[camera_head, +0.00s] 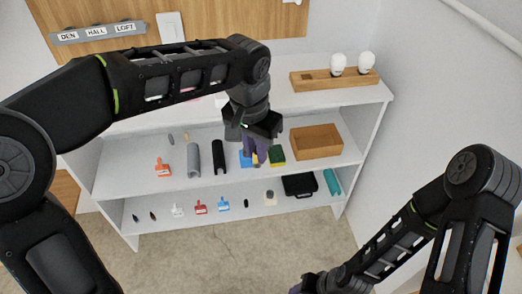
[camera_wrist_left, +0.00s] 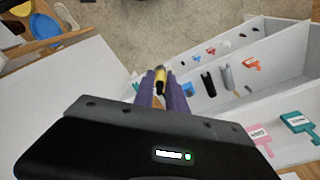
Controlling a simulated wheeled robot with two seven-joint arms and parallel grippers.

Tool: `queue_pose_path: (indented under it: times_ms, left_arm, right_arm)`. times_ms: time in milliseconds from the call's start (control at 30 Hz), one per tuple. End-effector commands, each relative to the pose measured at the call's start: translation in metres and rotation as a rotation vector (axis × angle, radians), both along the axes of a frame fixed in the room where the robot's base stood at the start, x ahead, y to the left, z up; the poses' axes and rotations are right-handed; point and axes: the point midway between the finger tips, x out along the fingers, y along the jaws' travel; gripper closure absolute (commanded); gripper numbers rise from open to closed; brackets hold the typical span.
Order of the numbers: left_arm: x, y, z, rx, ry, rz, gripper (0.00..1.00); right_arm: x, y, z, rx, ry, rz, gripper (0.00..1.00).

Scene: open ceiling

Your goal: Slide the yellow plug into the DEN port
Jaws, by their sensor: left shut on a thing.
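My left gripper (camera_head: 256,150) reaches over the shelf unit, its purple fingers pointing down. It is shut on the yellow plug (camera_wrist_left: 160,76), which shows yellow and black between the fingertips in the left wrist view. In the head view the plug is mostly hidden by the fingers. The DEN label (camera_head: 67,36) is the leftmost on a grey port strip (camera_head: 82,36) on the wooden wall board, far up and left of the gripper. The port openings are too small to make out. My right gripper is only partly seen at the bottom edge; its jaws are unclear.
The white shelf unit (camera_head: 110,180) holds grey and black cylinders, coloured tagged items, a wooden box (camera_head: 316,141) and a black case (camera_head: 300,185). White bulbs stand in a wooden block (camera_head: 310,82) on the top. My left arm crosses in front of the wall board. Floor in front is clear.

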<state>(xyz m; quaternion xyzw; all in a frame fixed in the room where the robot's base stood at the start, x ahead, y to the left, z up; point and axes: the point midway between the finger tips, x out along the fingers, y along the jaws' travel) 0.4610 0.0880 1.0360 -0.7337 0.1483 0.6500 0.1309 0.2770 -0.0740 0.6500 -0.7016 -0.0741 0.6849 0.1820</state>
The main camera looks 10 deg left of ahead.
Motion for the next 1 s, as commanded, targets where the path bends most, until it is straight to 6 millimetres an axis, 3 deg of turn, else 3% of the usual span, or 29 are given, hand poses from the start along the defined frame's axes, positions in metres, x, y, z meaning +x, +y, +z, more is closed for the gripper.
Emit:
queue_pose_path:
  times_ms: [333, 700, 1000]
  left_arm:
    - [0.009, -0.011, 0.0, 0.001, 0.0, 0.035, 1.0]
    - [0.061, -0.069, -0.002, 0.002, 0.0, 0.292, 1.0]
    - [0.081, -0.089, 0.0, 0.001, -0.001, 0.397, 1.0]
  right_arm:
    - [0.0, 0.0, 0.0, 0.0, 0.0, 0.0, 0.57]
    - [0.0, 0.0, 0.0, 0.0, 0.0, 0.0, 0.57]
    - [0.0, 0.0, 0.0, 0.0, 0.0, 0.0, 0.57]
